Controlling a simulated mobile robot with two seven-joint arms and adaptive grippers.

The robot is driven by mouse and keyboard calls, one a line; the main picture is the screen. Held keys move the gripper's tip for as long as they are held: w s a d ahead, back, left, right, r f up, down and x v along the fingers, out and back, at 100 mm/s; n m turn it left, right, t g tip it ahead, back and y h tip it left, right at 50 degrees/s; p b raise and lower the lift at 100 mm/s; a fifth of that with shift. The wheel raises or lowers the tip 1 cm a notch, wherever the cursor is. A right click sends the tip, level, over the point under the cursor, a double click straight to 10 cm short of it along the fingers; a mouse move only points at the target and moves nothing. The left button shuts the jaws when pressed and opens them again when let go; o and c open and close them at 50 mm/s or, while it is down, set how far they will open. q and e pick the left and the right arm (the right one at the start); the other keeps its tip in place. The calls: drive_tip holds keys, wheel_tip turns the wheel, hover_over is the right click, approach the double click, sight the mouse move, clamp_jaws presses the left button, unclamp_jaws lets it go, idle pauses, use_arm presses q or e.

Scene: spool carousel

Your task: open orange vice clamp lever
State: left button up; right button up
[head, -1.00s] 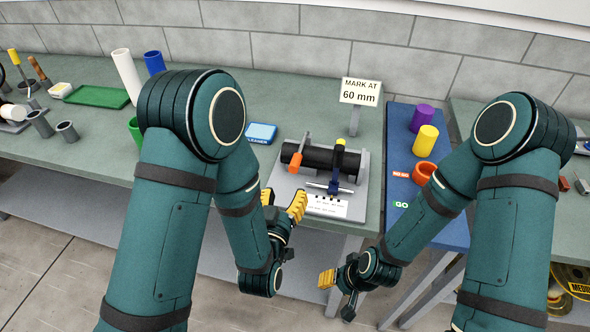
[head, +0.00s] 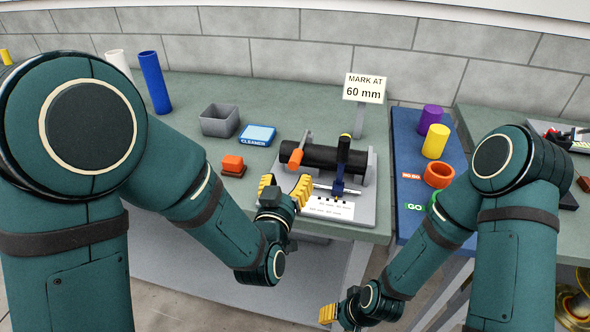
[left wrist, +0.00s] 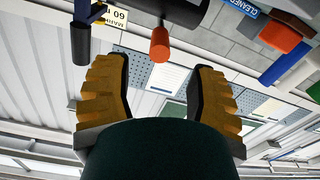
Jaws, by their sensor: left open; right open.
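The orange vice clamp lever (head: 296,158) stands at the left end of a black pipe (head: 325,157) on a grey base plate (head: 367,205). Its orange handle (left wrist: 159,45) also shows in the left wrist view, ahead of and between the finger pads, apart from them. A blue clamp (head: 342,160) sits across the pipe's right part. My left gripper (head: 285,190) is open and empty, just in front of and left of the lever. In the left wrist view its yellow fingers (left wrist: 158,100) are spread wide. My right gripper (head: 337,312) is open, low in front of the bench.
A "MARK AT 60 mm" sign (head: 365,88) stands behind the vice. An orange block (head: 233,165), a blue cleaner box (head: 258,135) and a grey bin (head: 220,120) lie left. A blue mat (head: 411,145) with purple and yellow cylinders lies right.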

sight(293, 166)
use_arm(q)
drive_tip(key=x, duration=0.7)
drive_tip(key=shift+w, duration=0.35)
clamp_jaws()
drive_tip(key=shift+r, duration=0.1)
